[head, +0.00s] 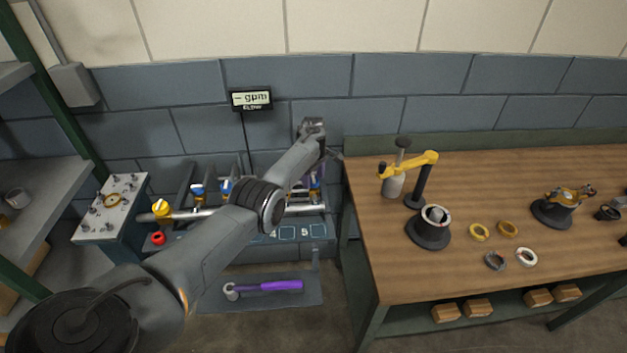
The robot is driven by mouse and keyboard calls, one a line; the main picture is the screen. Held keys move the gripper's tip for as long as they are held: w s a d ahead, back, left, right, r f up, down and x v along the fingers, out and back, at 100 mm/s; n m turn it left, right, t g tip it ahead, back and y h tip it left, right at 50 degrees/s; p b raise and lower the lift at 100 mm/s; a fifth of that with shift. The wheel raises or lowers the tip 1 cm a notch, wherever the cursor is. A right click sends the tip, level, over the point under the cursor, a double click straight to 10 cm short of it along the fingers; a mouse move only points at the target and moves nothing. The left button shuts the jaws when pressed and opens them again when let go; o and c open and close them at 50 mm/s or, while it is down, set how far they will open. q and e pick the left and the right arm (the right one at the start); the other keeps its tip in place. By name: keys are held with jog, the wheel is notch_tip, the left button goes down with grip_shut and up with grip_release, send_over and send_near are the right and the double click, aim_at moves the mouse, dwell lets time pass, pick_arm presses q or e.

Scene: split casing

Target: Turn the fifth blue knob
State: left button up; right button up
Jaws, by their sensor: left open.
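A silver pipe (187,213) runs along a bench against the wall. Blue knobs stand on it: a first one (197,190), another beside it (226,187), and one at the right end (315,184), near the label plate marked 5 (305,231). My left arm crosses in front of the pipe and hides the knobs in the middle. My left gripper (317,172) is open and points down at the right-end blue knob, close above it or around it. Contact cannot be told. My right gripper is not in view.
A yellow knob (161,208) and a red knob (158,238) sit at the pipe's left end. A flow display (250,99) stands behind. A purple-handled wrench (270,287) lies on a low mat. A wooden workbench (465,185) with fixtures and rings stands close on the right.

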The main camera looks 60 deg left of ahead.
pick_arm(q)
jog(key=shift+f, duration=0.35)
jog(key=c, duration=1.1)
jog(key=shift+o, duration=0.2)
